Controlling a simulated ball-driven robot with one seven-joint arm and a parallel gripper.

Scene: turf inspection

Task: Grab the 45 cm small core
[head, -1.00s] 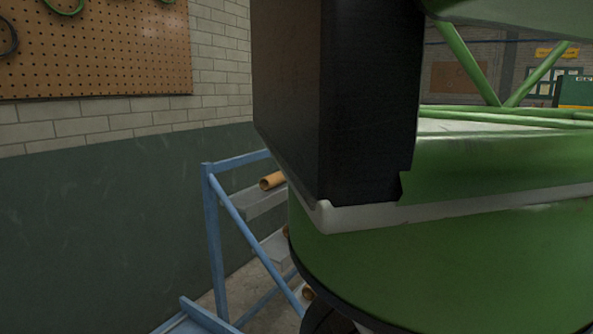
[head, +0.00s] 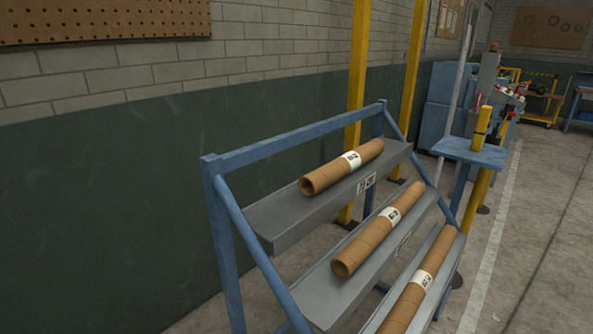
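A blue rack (head: 281,143) with sloping grey shelves stands by the wall and holds three brown cardboard cores, each with a white label. The top core (head: 326,176) lies on the top shelf (head: 275,223) and looks the shortest. The middle core (head: 363,244) lies on the shelf below and looks a little longer. The bottom core (head: 405,307) looks the longest; the lower picture edge cuts it off. The core labels and the shelf tag (head: 366,184) are too small to read surely. My gripper is not in view.
A green and white brick wall (head: 100,200) runs behind the rack. Yellow posts (head: 357,80) rise behind it. Open concrete floor (head: 540,250) lies at right.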

